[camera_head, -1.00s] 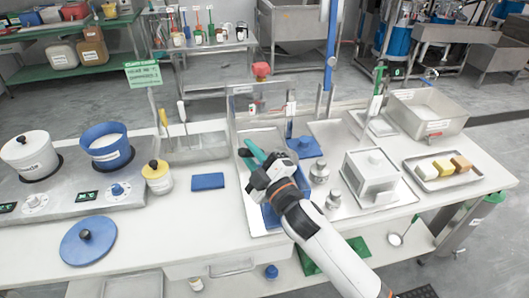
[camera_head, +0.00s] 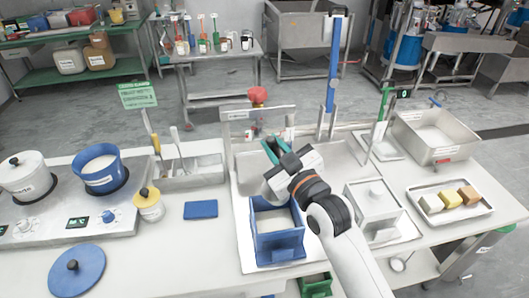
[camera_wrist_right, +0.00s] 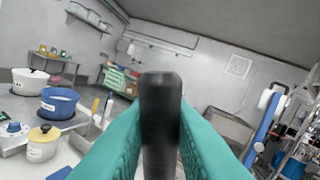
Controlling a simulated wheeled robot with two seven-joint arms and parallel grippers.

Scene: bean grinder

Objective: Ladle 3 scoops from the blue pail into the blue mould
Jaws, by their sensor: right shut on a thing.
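The blue pail (camera_head: 100,167) stands on the cooker at the left, open, with white content inside; it also shows in the wrist view (camera_wrist_right: 59,106). The blue mould (camera_head: 278,245) is an open box at the bench's middle, with pale material inside. My right gripper (camera_head: 272,148) is above and behind the mould. Its teal fingers are shut on a black handle (camera_wrist_right: 160,115), which stands between them in the wrist view. The far end of the held tool is hidden, so I cannot tell whether it carries anything. My left gripper is not in view.
A white pot (camera_head: 22,175) stands left of the pail. A blue lid (camera_head: 77,270) lies in front of the cooker. A yellow-lidded jar (camera_head: 149,205) and blue pad (camera_head: 201,209) lie between pail and mould. A metal press box (camera_head: 372,207) stands right of the mould.

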